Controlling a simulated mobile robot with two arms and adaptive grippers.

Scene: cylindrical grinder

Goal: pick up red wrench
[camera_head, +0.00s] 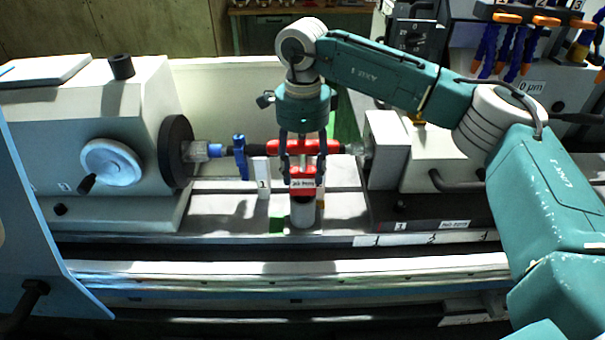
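A red tool (303,188), which I take to be the red wrench, stands upright at the middle of the machine, above a pale cylindrical post (303,212). It has a wide red crossbar on top and a red lower block with a small white label. My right gripper (304,168) points straight down over it. Its two dark fingers are spread apart, one on each side of the tool. They overlap the crossbar in this view, and I see no clear grip contact. My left gripper is not in view.
The grinder's dark wheel disc (176,152) and handwheel (111,162) are on the left. A blue clamp (240,157) on the horizontal shaft and a white block (262,178) stand close left of the gripper. The grey tailstock (387,150) is close on the right. The front rail is bare.

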